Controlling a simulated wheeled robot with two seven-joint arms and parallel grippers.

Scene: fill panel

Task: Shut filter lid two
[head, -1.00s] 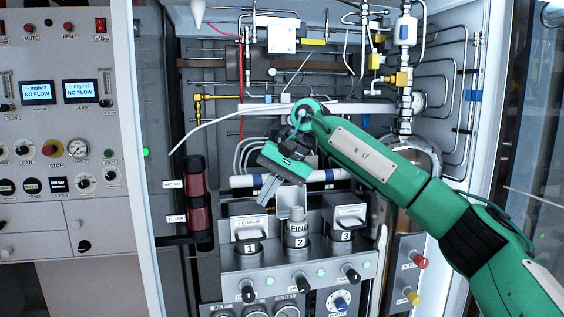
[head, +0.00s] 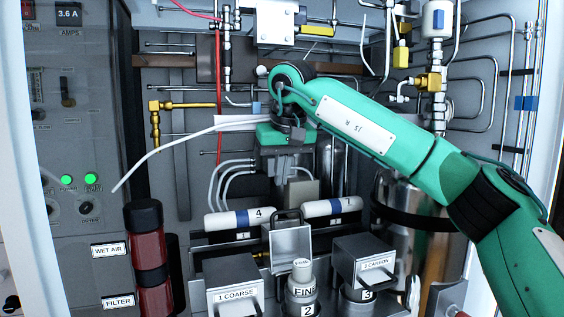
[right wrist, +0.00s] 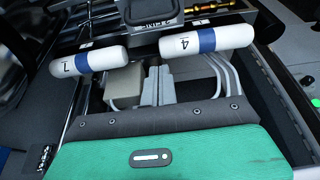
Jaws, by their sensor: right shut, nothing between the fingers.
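Filter lid two (head: 291,247) stands raised behind the middle filter, with its dark handle at the top. Below it is the pale cartridge marked FINE (head: 302,284), with label 2 on its holder. In the right wrist view a dark handled piece, probably lid two (right wrist: 152,10), shows at the top edge, partly cut off. My right gripper (head: 281,181) points down behind and above lid two, apart from it. Its fingers, seen in the right wrist view (right wrist: 157,88), are together and empty. My left gripper is not in view.
Lids one, marked COARSE (head: 235,296), and three, marked CARBON (head: 364,262), flank the middle filter. White cylinders with blue bands (head: 240,220) lie between my right gripper and the filters. A red cylinder (head: 149,255) stands left; a metal tank (head: 405,230) stands right.

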